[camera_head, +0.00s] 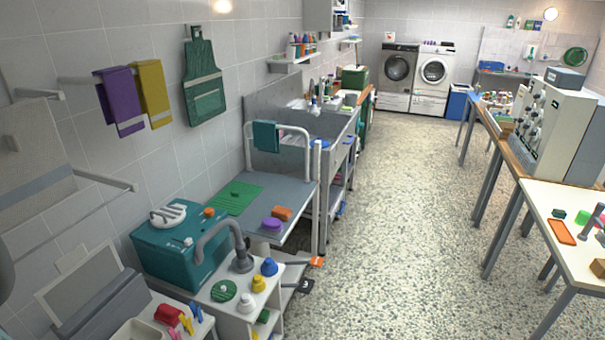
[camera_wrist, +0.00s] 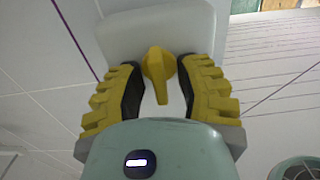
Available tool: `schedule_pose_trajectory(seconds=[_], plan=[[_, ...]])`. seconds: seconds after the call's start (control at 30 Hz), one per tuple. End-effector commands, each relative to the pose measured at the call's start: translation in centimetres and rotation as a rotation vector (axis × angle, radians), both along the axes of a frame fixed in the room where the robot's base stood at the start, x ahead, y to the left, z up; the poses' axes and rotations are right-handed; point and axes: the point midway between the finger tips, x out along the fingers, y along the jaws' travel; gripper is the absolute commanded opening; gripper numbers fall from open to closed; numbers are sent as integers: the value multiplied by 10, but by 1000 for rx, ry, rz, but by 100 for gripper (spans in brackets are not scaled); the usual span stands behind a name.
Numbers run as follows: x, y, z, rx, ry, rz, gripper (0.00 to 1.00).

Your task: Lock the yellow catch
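The yellow catch (camera_wrist: 156,66) is a small knob or lever on a white rounded housing (camera_wrist: 160,28) in the wrist view. Its longer end points down the picture, slightly tilted. My gripper (camera_wrist: 160,82) has dark pads and yellow ribbed fingers, one on each side of the catch. The fingers are apart, with a pale gap showing on both sides, and do not appear to touch it. I cannot pick out the catch or my gripper for certain in the head view.
White tiled wall surrounds the housing in the wrist view. In the head view, a teal box (camera_head: 178,252), a grey bench (camera_head: 262,192) and a white shelf unit (camera_head: 236,312) stand along the left wall. A white table (camera_head: 540,200) stands at right. The speckled floor (camera_head: 400,190) between is clear.

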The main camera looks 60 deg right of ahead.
Motion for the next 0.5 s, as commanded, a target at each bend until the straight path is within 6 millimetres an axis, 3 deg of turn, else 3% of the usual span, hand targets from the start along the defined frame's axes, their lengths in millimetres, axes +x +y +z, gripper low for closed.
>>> schedule_pose_trajectory(seconds=[0.03, 0.3, 0.5], plan=[[0, 0, 0, 0, 0, 0, 27], [1, 0, 0, 0, 0, -1, 0], [1, 0, 0, 0, 0, -2, 0]])
